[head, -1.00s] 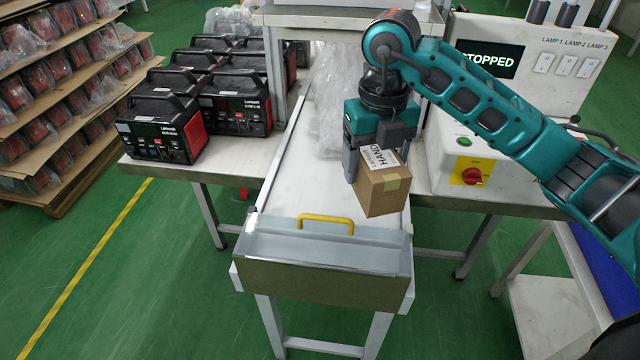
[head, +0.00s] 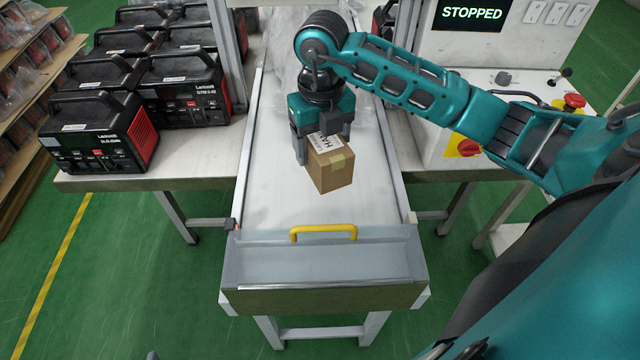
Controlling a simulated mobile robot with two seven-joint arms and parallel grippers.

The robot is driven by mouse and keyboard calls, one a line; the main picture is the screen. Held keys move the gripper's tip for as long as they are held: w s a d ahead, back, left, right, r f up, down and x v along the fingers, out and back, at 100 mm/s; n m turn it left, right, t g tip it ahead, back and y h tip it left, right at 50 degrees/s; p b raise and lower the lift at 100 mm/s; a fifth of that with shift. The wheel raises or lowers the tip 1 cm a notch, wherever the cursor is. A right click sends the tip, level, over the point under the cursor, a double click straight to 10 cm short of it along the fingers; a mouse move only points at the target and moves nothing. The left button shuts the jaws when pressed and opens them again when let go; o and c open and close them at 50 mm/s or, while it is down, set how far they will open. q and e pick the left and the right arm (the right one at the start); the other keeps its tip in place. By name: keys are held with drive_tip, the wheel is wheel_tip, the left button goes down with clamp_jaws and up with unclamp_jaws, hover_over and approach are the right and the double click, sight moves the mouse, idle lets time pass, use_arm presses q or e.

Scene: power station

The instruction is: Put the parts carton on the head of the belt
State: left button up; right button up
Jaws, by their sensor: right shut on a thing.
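The parts carton (head: 332,172) is a small brown cardboard box with tape and a white printed label on top. My right gripper (head: 322,140) points down and is shut on the carton, with a finger showing at its left side. The carton is over the white belt (head: 280,190), near its front part. I cannot tell whether its underside touches the belt. At the belt's near end is a grey metal cover (head: 320,262) with a yellow handle (head: 323,232). My left gripper is not in view.
Several black and red power units (head: 100,130) stand on the table left of the belt. At the right are a control box with a red button (head: 574,101) and a panel reading STOPPED (head: 472,13). Clear plastic hangs behind the gripper at the belt's far part.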

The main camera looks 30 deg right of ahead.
wheel_tip(320, 180, down, 11)
drive_tip(key=shift+b, duration=0.35)
drive_tip(key=shift+f, duration=0.15)
drive_tip(key=o, duration=1.3)
wheel_tip(320, 180, up, 12)
drive_tip(key=shift+r+p, duration=0.15)
drive_tip(key=shift+p, duration=0.15)
